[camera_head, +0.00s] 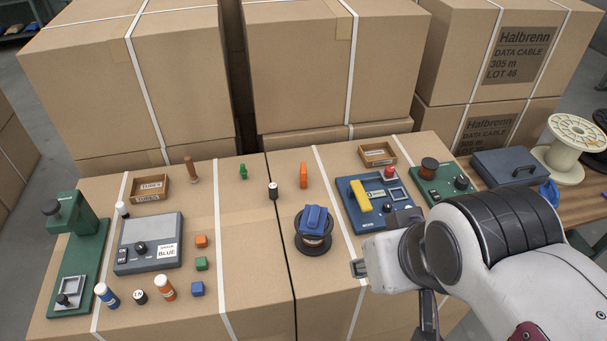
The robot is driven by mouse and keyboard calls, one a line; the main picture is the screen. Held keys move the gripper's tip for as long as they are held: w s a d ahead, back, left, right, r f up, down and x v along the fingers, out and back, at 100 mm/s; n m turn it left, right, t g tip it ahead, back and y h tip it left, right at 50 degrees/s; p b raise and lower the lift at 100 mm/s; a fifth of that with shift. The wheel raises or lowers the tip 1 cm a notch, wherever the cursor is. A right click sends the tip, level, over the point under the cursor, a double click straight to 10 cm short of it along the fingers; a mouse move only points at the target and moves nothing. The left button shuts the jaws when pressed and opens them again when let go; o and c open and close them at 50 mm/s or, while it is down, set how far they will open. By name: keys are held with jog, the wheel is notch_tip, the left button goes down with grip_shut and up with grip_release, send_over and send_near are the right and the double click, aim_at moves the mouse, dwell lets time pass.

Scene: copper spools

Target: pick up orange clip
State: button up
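The orange clip (303,175) stands upright on the cardboard box top, right of the dark seam and toward the back. Nothing covers it. My gripper (358,268) is at the right front, well apart from the clip and nearer the camera. Only a small dark part of its end shows past the pale wrist, so I cannot tell whether it is open or shut. I see nothing held in it.
A copper spool (313,242) with a blue clip (314,217) on top lies between my gripper and the orange clip. A blue device (368,212) stands to the right. A green clip (242,171) and small black-and-white cylinder (272,191) stand left of the orange clip.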

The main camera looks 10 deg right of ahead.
jog(key=shift+o, duration=1.4)
jog(key=w+a+f+t+y, duration=0.1)
jog(key=w+a+t, duration=0.15)
jog(key=w, duration=0.85)
jog(key=w+a+f+t, duration=0.1)
jog(key=w+a, duration=0.3)
jog(key=w, duration=0.7)
jog(key=w+a+f+t+y, duration=0.1)
jog(key=w+a, duration=0.3)
jog(key=w, duration=0.6)
jog(key=w+f+m+t+h, duration=0.1)
jog(key=w+f+m+h, duration=0.1)
jog(key=w+f, duration=0.4)
jog(key=h, duration=0.7)
send_near(304, 176)
jog(key=shift+w+d+f+m+t, duration=0.1)
jog(key=shift+w+f+m+t, duration=0.1)
jog(key=shift+w+f, duration=0.25)
jog(key=shift+w+d+f+m+t, duration=0.1)
jog(key=shift+w+f+m, duration=0.1)
jog(key=shift+w, duration=0.45)
jog(key=shift+s+d+f+h, duration=0.25)
jog(key=shift+f+h, duration=0.15)
jog(key=shift+f, duration=0.1)
